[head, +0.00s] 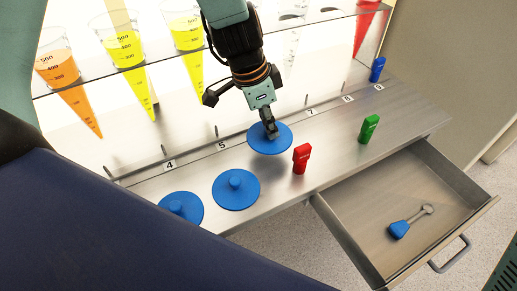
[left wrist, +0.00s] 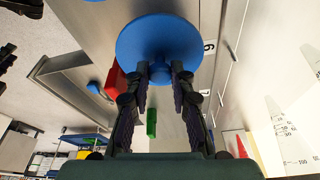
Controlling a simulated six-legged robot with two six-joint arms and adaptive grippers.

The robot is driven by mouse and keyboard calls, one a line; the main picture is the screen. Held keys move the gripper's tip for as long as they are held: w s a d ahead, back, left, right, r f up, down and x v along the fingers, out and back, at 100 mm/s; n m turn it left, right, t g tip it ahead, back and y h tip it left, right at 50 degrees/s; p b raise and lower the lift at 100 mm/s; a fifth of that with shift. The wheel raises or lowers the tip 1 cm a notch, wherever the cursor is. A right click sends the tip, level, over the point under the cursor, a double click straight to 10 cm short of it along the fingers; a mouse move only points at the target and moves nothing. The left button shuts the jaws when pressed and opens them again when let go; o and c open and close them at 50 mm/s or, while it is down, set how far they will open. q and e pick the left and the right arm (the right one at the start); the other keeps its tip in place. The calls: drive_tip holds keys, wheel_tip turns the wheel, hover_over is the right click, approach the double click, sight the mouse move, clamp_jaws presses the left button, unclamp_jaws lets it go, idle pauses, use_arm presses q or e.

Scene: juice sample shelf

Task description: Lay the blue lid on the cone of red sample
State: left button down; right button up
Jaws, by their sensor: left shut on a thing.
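My left gripper (head: 270,128) is shut on the knob of a blue lid (head: 283,142) over the metal counter, near the number 7 label. In the left wrist view both fingers (left wrist: 160,75) pinch the knob under the round blue disc (left wrist: 160,35). The cone of red sample (head: 367,20) hangs in the rack at the upper right, partly cut off by the frame's top edge. It stands well apart from the held lid. My right gripper is not seen.
Two more blue lids (head: 236,189) (head: 182,208) lie on the counter at left. Red (head: 302,158), green (head: 369,129) and blue (head: 377,69) small objects stand on it. Orange (head: 65,80) and yellow (head: 128,55) cones hang at left.

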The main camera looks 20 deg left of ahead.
sight(264, 135)
use_arm(q)
drive_tip(key=shift+x, duration=0.8)
drive_tip(key=shift+s+a+f+b, duration=0.1)
drive_tip(key=shift+a+f+b, duration=0.25)
drive_tip(key=shift+a+f, duration=0.2)
drive_tip(key=x, duration=0.1)
drive_tip(key=b+x, duration=0.1)
drive_tip(key=x, duration=0.1)
drive_tip(key=shift+s, duration=0.3)
drive_tip(key=shift+w+a, duration=0.15)
drive_tip(key=shift+a, duration=0.1)
